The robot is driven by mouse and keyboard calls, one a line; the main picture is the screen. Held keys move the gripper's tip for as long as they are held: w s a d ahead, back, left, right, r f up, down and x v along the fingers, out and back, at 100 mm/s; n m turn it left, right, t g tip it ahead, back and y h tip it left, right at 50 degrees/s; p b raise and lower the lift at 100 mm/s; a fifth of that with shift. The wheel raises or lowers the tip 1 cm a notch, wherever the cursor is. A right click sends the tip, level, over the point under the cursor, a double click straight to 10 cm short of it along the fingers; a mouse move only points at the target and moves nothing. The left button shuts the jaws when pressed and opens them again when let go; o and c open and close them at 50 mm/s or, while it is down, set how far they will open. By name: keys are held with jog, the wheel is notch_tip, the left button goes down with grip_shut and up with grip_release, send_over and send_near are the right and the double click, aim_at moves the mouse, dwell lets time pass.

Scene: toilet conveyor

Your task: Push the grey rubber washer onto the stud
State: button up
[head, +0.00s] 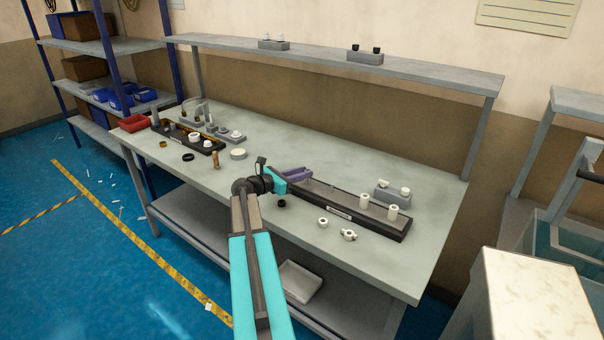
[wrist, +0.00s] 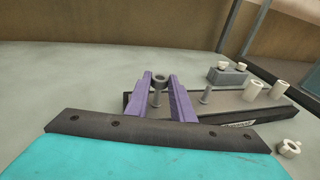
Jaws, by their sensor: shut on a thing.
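The grey rubber washer (wrist: 160,80) is between the purple fingertips of my gripper (wrist: 160,83) in the wrist view. My gripper is shut on it. A grey stud (wrist: 157,99) stands upright on the long black base, lined up beneath the washer in this view. I cannot tell whether the washer is around the stud's tip or just above it. In the head view my gripper (head: 298,174) is over the left end of the black base (head: 362,221); the washer and stud are too small to make out there.
A second grey stud (wrist: 206,95) stands bare to the right. White cylinders (wrist: 253,91) stand further along the base. A grey block with white knobs (head: 393,191) is behind it.

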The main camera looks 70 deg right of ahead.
aim_at(307, 181)
jog(key=shift+f+b, duration=1)
jog(key=shift+f, duration=1.3)
dwell(0.5)
jog(key=o, duration=1.1)
jog(key=shift+w+a, duration=0.1)
jog(key=shift+a, duration=0.1)
jog(key=b+v, duration=0.2)
jog(key=v, duration=1.1)
jog(key=shift+w+a+r, duration=0.1)
jog(key=shift+a+r, duration=0.05)
jog(key=shift+a, duration=0.1)
